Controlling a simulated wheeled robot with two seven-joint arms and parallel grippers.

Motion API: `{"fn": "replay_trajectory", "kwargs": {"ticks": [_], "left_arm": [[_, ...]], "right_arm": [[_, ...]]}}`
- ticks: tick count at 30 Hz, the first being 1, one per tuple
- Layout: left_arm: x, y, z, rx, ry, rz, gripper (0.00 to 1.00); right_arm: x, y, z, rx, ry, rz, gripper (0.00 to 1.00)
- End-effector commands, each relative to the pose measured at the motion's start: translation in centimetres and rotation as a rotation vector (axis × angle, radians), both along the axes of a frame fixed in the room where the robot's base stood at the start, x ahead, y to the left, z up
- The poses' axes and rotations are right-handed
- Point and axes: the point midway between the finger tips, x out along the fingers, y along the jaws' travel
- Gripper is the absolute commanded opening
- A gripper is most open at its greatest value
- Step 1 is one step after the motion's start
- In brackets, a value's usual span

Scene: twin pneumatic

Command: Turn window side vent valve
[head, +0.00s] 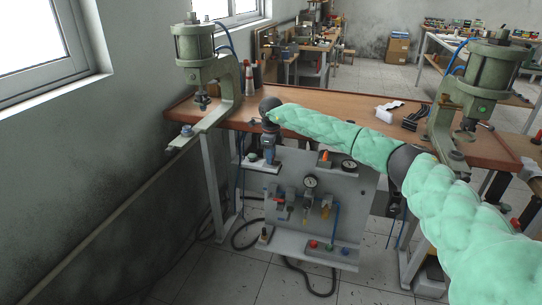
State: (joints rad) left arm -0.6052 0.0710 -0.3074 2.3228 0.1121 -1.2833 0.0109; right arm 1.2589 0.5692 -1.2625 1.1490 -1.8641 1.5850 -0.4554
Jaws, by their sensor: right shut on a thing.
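The window side vent valve sits at the left end of the grey pneumatic panel (320,205), on a small light ledge (258,167) below the bench top. Its handle is hidden by my right gripper (269,154). My right arm reaches in from the lower right, across the front of the bench, and its gripper points down at the valve. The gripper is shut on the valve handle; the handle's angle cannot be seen. A second valve with an orange handle (325,156) stands farther right on the panel beside a gauge (349,165). My left gripper is not in view.
A green press (195,45) stands at the bench's left end by the window wall, and another (492,70) at the right. The wooden bench top (330,103) lies behind my arm. Black hoses (318,284) lie on the tiled floor.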

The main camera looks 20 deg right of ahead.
Motion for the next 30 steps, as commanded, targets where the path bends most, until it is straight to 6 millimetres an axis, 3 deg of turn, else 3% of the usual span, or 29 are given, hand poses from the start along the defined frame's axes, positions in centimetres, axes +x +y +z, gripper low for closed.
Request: {"fn": "replay_trajectory", "kwargs": {"ticks": [1,4,16,30], "left_arm": [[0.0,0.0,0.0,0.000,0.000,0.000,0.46],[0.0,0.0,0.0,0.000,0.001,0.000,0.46],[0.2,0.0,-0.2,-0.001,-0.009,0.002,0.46],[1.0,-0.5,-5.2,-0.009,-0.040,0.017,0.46]], "right_arm": [[0.1,-0.1,0.2,0.000,-0.004,-0.001,0.35],[0.1,-0.1,0.2,0.000,-0.002,-0.001,0.53],[0.1,0.0,0.8,0.001,-0.003,-0.001,0.53],[0.1,-0.1,7.1,0.000,-0.002,-0.001,0.53]]}}
